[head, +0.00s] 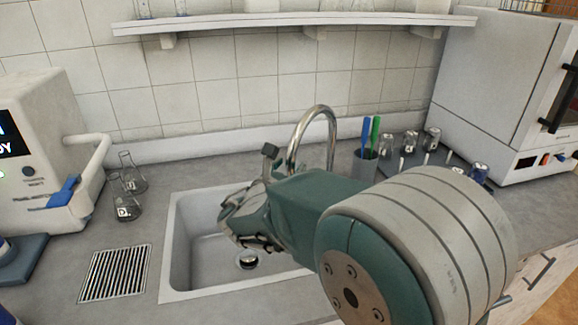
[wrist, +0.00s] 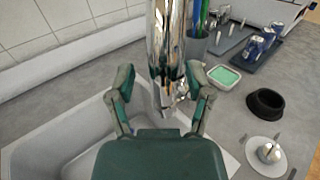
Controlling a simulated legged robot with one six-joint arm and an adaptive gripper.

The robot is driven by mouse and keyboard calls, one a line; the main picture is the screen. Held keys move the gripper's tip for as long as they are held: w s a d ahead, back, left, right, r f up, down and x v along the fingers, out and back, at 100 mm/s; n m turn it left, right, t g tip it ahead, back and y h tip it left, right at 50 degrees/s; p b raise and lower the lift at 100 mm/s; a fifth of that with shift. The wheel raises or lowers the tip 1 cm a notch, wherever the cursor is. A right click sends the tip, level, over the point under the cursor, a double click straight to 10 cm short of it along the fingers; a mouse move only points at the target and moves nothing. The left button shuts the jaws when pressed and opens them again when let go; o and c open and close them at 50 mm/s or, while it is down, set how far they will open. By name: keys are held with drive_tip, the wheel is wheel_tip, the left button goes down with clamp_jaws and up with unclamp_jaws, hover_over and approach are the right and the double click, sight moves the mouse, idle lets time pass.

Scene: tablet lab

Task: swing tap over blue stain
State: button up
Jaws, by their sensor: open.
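The chrome tap (head: 318,113) rises behind the sink (head: 178,250) and its spout curves over in an arch. In the wrist view the tap (wrist: 167,45) stands upright just ahead of my gripper (wrist: 161,76). The two fingers are open, one on each side of the tap in the picture. I cannot tell whether either finger touches it. In the head view my gripper (head: 262,182) is over the sink, and my arm hides the tap's lower part and the sink's right side. I see no blue stain in the visible part of the basin.
Glass flasks (head: 126,200) and a drain grate (head: 115,273) lie left of the sink. A pen cup (head: 364,165) stands behind right. The wrist view shows a green-filled dish (wrist: 224,78), a black bowl (wrist: 265,102) and a white plate (wrist: 264,166) on the right. A shelf (head: 290,24) hangs above.

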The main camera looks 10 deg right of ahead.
drive_tip(key=shift+d, duration=0.1)
clamp_jaws()
drive_tip(key=shift+w, duration=0.1)
